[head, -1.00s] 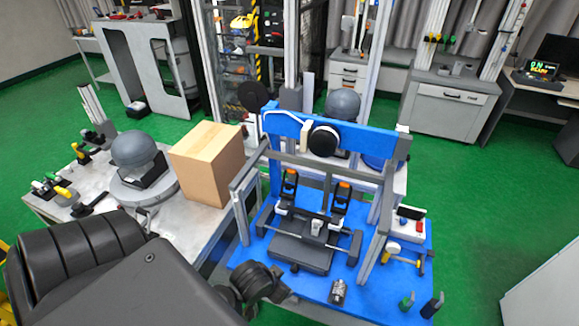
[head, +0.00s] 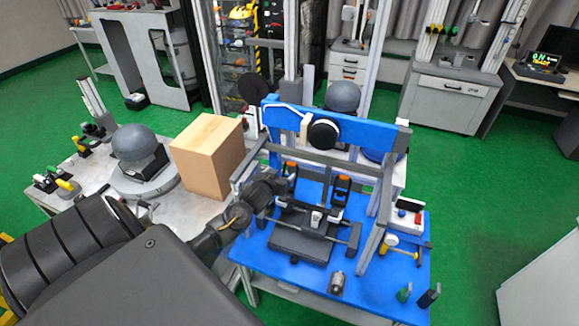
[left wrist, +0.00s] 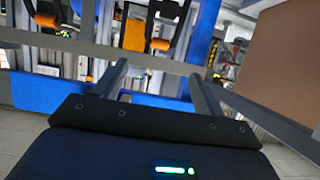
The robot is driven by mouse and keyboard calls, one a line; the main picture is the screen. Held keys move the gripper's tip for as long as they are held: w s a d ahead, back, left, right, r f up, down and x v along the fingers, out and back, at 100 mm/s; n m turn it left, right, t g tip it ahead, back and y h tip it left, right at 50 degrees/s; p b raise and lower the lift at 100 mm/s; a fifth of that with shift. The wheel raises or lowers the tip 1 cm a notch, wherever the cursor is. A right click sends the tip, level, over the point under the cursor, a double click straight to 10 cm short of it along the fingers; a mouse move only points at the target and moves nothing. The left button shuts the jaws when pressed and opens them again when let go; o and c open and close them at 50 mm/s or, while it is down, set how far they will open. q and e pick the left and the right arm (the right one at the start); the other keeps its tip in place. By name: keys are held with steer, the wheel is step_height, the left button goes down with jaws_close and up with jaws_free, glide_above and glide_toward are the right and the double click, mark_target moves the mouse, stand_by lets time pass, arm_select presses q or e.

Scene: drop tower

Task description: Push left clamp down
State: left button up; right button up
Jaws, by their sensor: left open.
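The left clamp (head: 291,170) is a black lever with an orange tip, standing raised on the blue fixture. In the left wrist view, a black and orange clamp (left wrist: 138,32), likely the left one, lies beyond my fingertips. The right clamp (head: 342,188) also stands up, to its right. My left gripper (head: 272,187) is beside the left clamp, on its left and near side, and partly covers its lower part. In the left wrist view its two grey fingers (left wrist: 160,75) are apart with nothing between them. I cannot tell whether it touches the clamp. My right gripper is out of view.
The blue frame (head: 365,132) with grey posts rises around the clamps. A cardboard box (head: 207,157) stands close on the left. A metal cylinder (head: 336,283) and a dark plate (head: 300,245) are in front. A red-buttoned box (head: 405,217) is at right.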

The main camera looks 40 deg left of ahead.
mark_target(291, 164)
arm_select(q)
steer(key=p+x, duration=0.1)
steer(key=x, duration=0.9)
steer(key=shift+w+f, duration=0.15)
steer(key=shift+w, duration=0.05)
